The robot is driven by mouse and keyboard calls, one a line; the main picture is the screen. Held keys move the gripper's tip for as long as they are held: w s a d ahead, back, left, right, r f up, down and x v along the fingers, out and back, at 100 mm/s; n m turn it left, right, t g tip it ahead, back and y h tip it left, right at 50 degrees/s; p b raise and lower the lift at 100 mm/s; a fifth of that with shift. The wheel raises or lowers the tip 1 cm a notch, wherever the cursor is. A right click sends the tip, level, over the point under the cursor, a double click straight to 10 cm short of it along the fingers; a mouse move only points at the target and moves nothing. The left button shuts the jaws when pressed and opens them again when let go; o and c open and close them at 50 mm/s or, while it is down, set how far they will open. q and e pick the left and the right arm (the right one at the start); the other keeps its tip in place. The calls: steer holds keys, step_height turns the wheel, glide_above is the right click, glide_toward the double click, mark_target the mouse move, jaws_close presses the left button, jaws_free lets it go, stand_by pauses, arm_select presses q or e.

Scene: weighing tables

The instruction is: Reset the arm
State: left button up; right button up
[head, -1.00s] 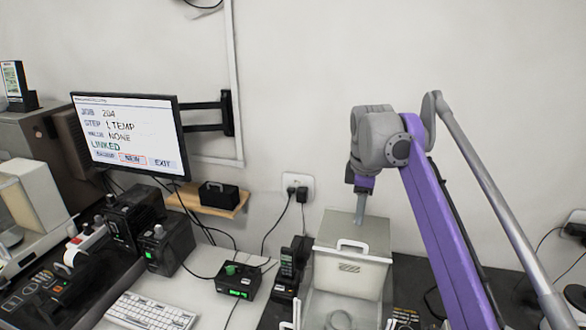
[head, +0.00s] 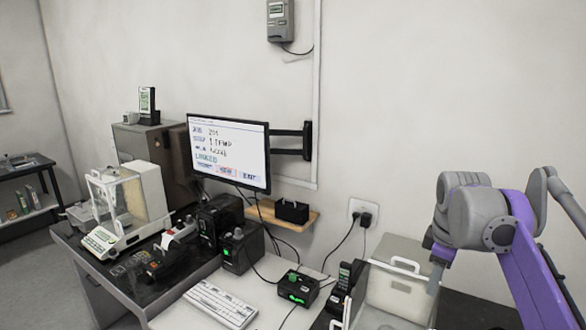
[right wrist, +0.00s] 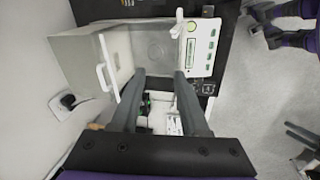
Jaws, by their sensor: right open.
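My right arm comes in from the right in the head view, with a purple link and grey joints. Its gripper (head: 437,272) points down in front of the grey-white balance box (head: 400,290) at the lower right. In the right wrist view the two dark fingers (right wrist: 160,76) are spread apart, with nothing between them. The balance box (right wrist: 80,60) lies beyond the fingertips there, with its green-marked panel (right wrist: 203,48) to the right. Whether the fingers touch the box is not clear.
A wall-arm monitor (head: 229,152) stands behind a white keyboard (head: 220,304). A black box with a green display (head: 298,288) and a handset (head: 346,276) stand left of the balance box. Another balance (head: 128,205) is at the far left. Grey floor (head: 35,270) is open there.

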steer(key=s+a+f+m+t, duration=0.1)
steer(key=s+a+f+m, duration=0.2)
steer(key=s+f, duration=0.3)
steer(key=s+a+f+m+t, duration=0.1)
steer(key=s+a+f+m, duration=0.2)
steer(key=f, duration=0.7)
steer(key=s+a+f+m+t+y, duration=0.1)
steer(key=s+a+f+m, duration=0.3)
steer(key=s+a+f, duration=0.2)
steer(key=s+f, duration=0.2)
steer(key=s, duration=0.2)
steer(key=shift+s+t, duration=0.3)
steer(key=shift+s, duration=0.05)
